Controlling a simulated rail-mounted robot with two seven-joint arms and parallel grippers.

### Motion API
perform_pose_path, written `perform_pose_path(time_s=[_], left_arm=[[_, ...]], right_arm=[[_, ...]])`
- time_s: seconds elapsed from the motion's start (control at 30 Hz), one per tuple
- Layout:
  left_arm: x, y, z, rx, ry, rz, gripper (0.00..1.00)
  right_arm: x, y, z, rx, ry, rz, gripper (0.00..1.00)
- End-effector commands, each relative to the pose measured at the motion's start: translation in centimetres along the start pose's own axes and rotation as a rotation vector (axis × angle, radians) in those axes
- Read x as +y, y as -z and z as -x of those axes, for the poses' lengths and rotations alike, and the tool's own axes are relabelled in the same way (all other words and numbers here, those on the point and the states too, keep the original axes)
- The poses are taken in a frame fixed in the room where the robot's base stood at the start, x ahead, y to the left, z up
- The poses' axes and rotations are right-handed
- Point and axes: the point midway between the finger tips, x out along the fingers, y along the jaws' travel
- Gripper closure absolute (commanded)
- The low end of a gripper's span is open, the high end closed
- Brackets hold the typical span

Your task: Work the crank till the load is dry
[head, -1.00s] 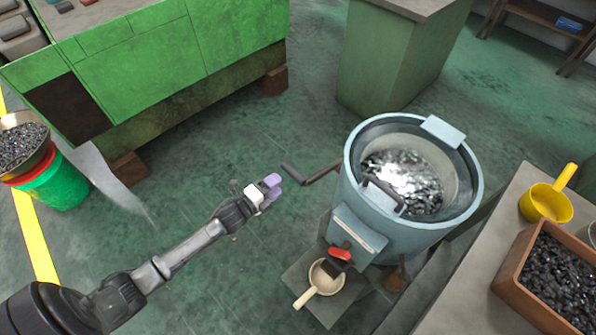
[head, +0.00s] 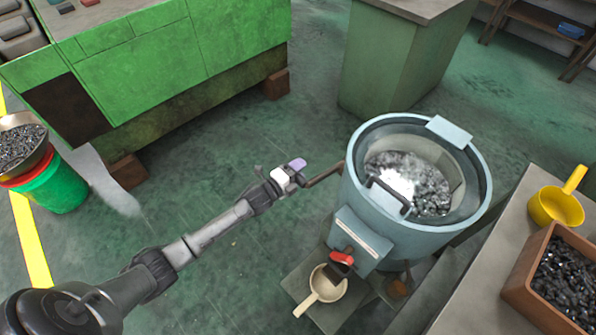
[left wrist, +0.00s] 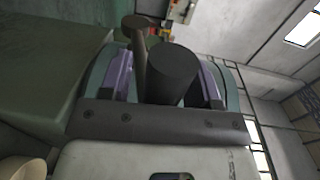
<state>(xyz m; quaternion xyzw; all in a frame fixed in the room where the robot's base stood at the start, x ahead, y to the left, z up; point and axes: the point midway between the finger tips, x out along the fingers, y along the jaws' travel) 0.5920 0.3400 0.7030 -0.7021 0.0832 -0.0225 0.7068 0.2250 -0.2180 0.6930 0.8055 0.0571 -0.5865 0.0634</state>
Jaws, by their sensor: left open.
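A blue-grey drum (head: 362,217) stands on the floor, its open top holding a load of shiny metal pieces (head: 425,182). Its crank (head: 325,176) sticks out from the left side. My left gripper (head: 297,167), with purple fingers, is at the crank's outer end and hides the handle in the head view. In the left wrist view the dark round handle (left wrist: 172,78) lies between the two open fingers, with no clear grip on it. A thinner rod (left wrist: 137,48) shows beside it. My right gripper is not in view.
A cream scoop (head: 322,287) sits below the drum's red-handled spout (head: 342,258). At right, a bench holds a yellow pan (head: 556,208) and a box (head: 522,277) of dark pieces. A green bucket (head: 60,190) stands left. Floor left of the crank is clear.

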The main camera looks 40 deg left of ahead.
Motion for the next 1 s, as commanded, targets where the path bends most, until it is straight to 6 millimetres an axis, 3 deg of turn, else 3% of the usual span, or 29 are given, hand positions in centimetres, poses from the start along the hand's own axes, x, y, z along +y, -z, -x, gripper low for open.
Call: perform_pose_path(time_s=[0.07, 0.67, 1.0], left_arm=[[-0.01, 0.01, 0.01, 0.000, 0.000, 0.000, 0.43], [-0.01, 0.00, 0.03, 0.000, 0.000, 0.000, 1.00], [-0.52, -0.49, 0.39, -0.008, -0.014, 0.000, 1.00]], right_arm=[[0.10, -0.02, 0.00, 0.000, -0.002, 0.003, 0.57], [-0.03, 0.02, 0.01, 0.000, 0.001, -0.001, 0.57], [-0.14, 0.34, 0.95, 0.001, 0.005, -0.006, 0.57]])
